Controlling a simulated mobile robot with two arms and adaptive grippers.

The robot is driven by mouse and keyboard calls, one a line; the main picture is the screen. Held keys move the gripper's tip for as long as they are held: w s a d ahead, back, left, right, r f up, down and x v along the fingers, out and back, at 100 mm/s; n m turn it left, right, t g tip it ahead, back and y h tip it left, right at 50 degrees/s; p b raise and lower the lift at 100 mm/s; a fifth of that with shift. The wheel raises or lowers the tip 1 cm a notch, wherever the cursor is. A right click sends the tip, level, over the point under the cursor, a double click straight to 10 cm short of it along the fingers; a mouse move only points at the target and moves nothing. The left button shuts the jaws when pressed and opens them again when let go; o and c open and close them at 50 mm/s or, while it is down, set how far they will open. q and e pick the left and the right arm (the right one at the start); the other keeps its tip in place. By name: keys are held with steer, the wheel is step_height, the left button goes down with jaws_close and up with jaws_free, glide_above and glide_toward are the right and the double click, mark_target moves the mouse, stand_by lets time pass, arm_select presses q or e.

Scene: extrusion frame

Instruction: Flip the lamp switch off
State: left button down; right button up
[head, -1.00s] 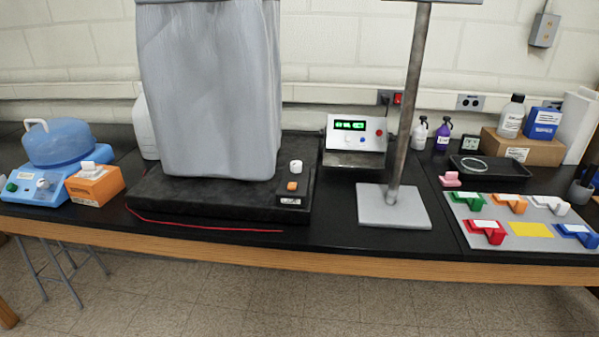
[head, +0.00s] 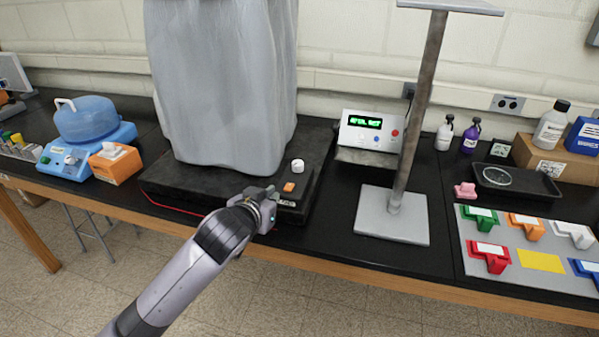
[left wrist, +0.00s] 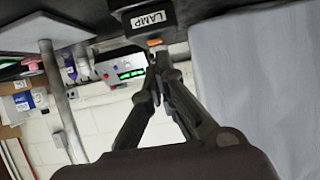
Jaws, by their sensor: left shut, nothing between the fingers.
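The grey-covered apparatus (head: 222,90) stands on a black base (head: 170,185). The base's front right corner carries an orange switch (head: 289,187), a white knob (head: 297,166) and a small label (head: 287,203). In the left wrist view the label reads LAMP (left wrist: 150,19), and the orange switch (left wrist: 155,42) is partly hidden by fingertips. My left gripper (head: 268,208) is shut and empty at the base's front edge, just left of and below the switch. Its closed fingers (left wrist: 157,62) point toward the switch in the wrist view. I cannot tell whether they touch. My right gripper is out of view.
A metal stand (head: 393,215) rises right of the base, with a green-display box (head: 369,131) behind it. Colored holders sit on a grey mat (head: 470,250) at right. A blue device (head: 90,142) and orange box (head: 115,162) stand left. The table's front centre is clear.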

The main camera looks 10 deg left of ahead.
arm_select(q)
steer(key=shift+t, duration=0.5)
steer(key=r, duration=0.3)
steer(key=d+r, duration=0.1)
steer(key=r, duration=0.1)
steer(key=shift+s+d+r, duration=0.1)
steer(key=shift+d+r, duration=0.05)
steer(key=shift+r, duration=0.25)
steer(key=p, duration=0.3)
glide_above(289, 187)
steer(key=s, duration=0.2)
steer(key=f, duration=0.3)
steer(key=shift+s+d, duration=0.2)
steer(key=shift+d, duration=0.05)
steer(key=f, duration=0.3)
steer(key=shift+w+f+p, duration=0.2)
steer(key=shift+p, duration=0.15)
steer(key=shift+s+f, duration=0.1)
steer(key=shift+f, duration=0.5)
